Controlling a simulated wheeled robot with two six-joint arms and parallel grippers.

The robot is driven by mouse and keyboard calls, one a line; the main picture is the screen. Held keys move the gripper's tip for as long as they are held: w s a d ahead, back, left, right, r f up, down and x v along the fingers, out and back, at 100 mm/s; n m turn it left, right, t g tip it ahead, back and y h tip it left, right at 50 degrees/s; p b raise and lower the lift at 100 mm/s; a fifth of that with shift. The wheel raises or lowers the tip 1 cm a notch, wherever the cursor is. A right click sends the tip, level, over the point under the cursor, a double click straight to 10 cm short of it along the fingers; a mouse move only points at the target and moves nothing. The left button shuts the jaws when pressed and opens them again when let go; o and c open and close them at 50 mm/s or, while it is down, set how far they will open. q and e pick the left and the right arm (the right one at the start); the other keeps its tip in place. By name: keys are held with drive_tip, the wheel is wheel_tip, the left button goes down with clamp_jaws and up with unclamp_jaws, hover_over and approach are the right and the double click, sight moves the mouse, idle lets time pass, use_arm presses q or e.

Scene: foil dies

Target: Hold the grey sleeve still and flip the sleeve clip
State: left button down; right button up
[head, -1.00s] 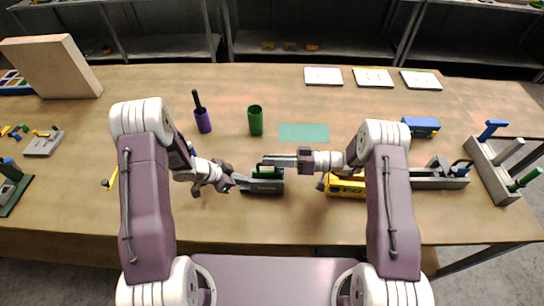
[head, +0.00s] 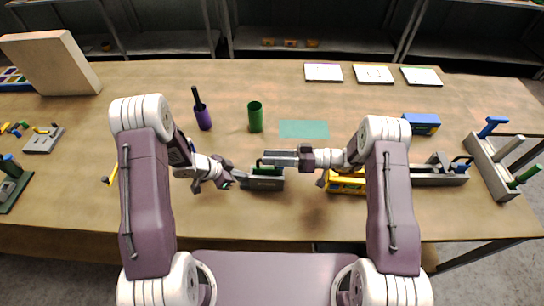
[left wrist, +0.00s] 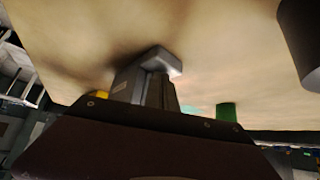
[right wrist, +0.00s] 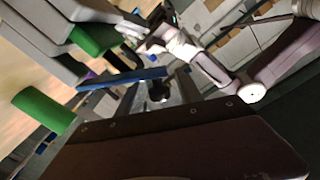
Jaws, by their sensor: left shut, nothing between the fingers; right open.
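The grey sleeve (head: 262,184) is a small dark grey block near the front middle of the table, with a green part (head: 268,171) along its top. I cannot make out the clip's position. My left gripper (head: 240,175) is shut and empty, close to the sleeve's left end; whether it touches is unclear. My right gripper (head: 268,158) is open, reaching in from the right above the green part, and partly hides it. In the right wrist view, grey pieces and a green part (right wrist: 95,38) fill the upper left.
A yellow block (head: 346,186) and a grey channel (head: 430,177) lie right of the sleeve, partly behind my right arm. A green cup (head: 255,118), a purple cup (head: 203,118) and a teal mat (head: 304,129) are behind it. A rack with coloured handles (head: 497,175) stands far right.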

drive_tip(key=d, duration=1.2)
drive_tip(key=shift+s, duration=0.15)
drive_tip(key=shift+r+m, duration=0.1)
drive_tip(key=shift+m, duration=0.2)
drive_tip(key=c, duration=0.8)
drive_tip(key=w+d+r, duration=0.1)
drive_tip(key=r, duration=0.1)
drive_tip(key=w+d+r+n+g+h, duration=0.1)
drive_tip(key=r, duration=0.1)
drive_tip(key=w+d+r+h, duration=0.1)
drive_tip(key=r, duration=0.2)
drive_tip(key=shift+w+d+n+g, duration=0.25)
drive_tip(key=shift+w+n+g, duration=0.1)
drive_tip(key=shift+n+g, duration=0.05)
clamp_jaws()
drive_tip(key=s+a+f, duration=0.2)
drive_tip(key=a+f, duration=0.3)
drive_tip(key=a, duration=0.5)
drive_tip(key=shift+s+f, duration=0.15)
drive_tip(key=shift+s, duration=0.25)
